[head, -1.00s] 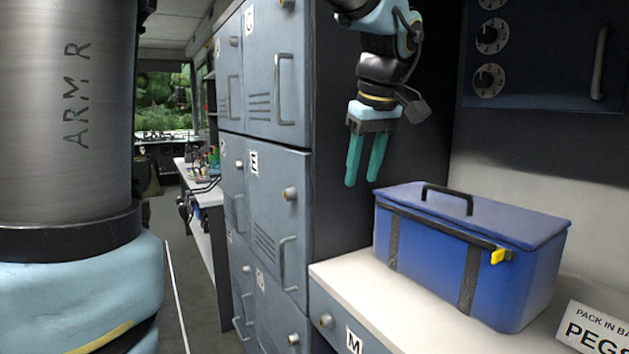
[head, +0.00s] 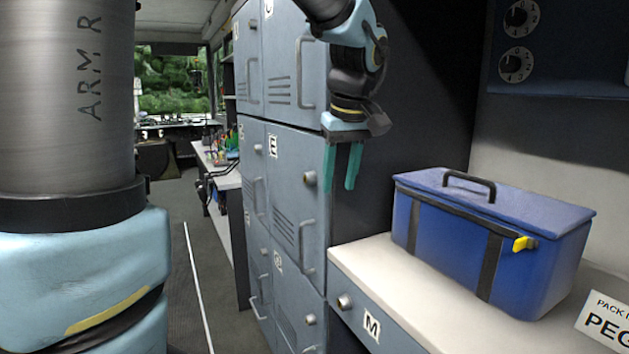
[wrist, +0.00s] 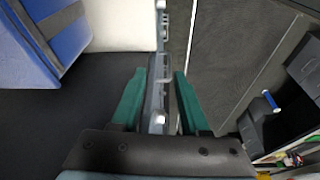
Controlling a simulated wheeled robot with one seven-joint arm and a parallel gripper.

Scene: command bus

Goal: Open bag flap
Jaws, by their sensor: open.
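The blue bag (head: 450,245) stands upright on the white counter at the right in the head view. Its flat lid flap (head: 500,200) is closed, with a black handle (head: 468,182) on top and a yellow tab (head: 524,244) at the front edge. Dark straps run down its front. My gripper (head: 340,188) hangs with teal fingers pointing down, apart and empty, left of the bag and in front of the lockers. In the wrist view my gripper (wrist: 160,95) is open with nothing held between the fingers, and part of the bag (wrist: 30,45) shows at upper left.
Grey lockers (head: 285,200) with knobs and handles stand close beside my gripper. The white counter (head: 385,275) has free room left of the bag. A sign (head: 605,320) stands at the right front. A narrow aisle floor (head: 215,270) runs back at the left.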

